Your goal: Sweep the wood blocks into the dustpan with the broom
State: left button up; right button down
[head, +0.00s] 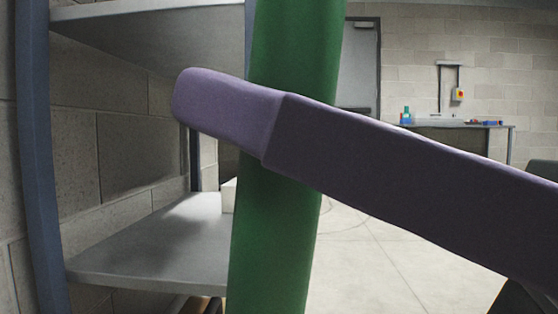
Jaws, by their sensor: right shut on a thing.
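A thick green pole (275,230), which looks like the broom's handle, stands almost upright very close in front of the head camera. My right gripper (235,115) comes in from the right, and its long purple finger lies across the near side of the pole. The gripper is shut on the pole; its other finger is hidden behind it. The broom's head is out of the picture. The wood blocks and the dustpan are not seen. My left gripper is not in view.
A grey metal shelf unit (140,245) with a blue post stands close on the left, with a white box (229,195) on its lower board. A workbench (450,126) with small items stands at the back right, beside a grey door (358,70). Pale floor (375,265) lies open between.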

jog(key=d+b, duration=0.1)
jog(key=d, duration=0.1)
jog(key=d+r+b, duration=0.1)
jog(key=d, duration=0.2)
jog(key=shift+d+b, duration=0.1)
jog(key=shift+b, duration=0.25)
jog(key=shift+r, duration=0.15)
